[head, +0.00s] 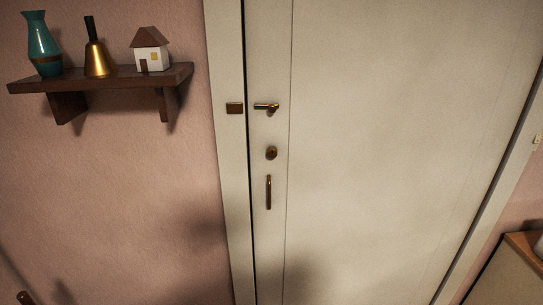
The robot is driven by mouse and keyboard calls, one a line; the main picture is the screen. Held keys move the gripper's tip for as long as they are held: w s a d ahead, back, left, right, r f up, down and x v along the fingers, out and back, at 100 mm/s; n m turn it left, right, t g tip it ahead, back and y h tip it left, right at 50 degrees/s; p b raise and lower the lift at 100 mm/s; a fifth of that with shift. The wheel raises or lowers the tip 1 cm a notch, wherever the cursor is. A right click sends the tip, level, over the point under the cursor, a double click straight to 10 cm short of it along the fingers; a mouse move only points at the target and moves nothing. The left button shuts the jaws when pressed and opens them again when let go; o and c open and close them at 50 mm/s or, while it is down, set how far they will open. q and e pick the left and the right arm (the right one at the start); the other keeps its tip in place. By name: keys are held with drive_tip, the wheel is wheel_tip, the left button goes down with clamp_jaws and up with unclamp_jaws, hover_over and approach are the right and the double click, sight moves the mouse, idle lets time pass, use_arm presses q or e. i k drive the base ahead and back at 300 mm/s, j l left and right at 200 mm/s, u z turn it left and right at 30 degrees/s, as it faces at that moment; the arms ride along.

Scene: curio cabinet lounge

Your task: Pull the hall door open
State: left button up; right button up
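The hall door (390,150) is a large cream panel filling the middle and right of the head view. It looks shut in its frame (228,150), with a dark narrow gap along its left edge. Near that edge sit a brass lever handle (266,106), a round brass knob or lock (271,153) below it, and a vertical brass pull bar (269,192) lowest. A small brown plate (234,108) is on the frame beside the lever. Neither of my grippers shows in the head view.
A dark wooden wall shelf (110,80) at upper left holds a teal vase (42,45), a brass bell (97,60) and a small model house (150,50). A wood-topped cabinet (515,270) stands at the lower right, near the door frame's right side.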

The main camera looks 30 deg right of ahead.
sight(395, 122)
drive_tip(key=z, duration=1.8)
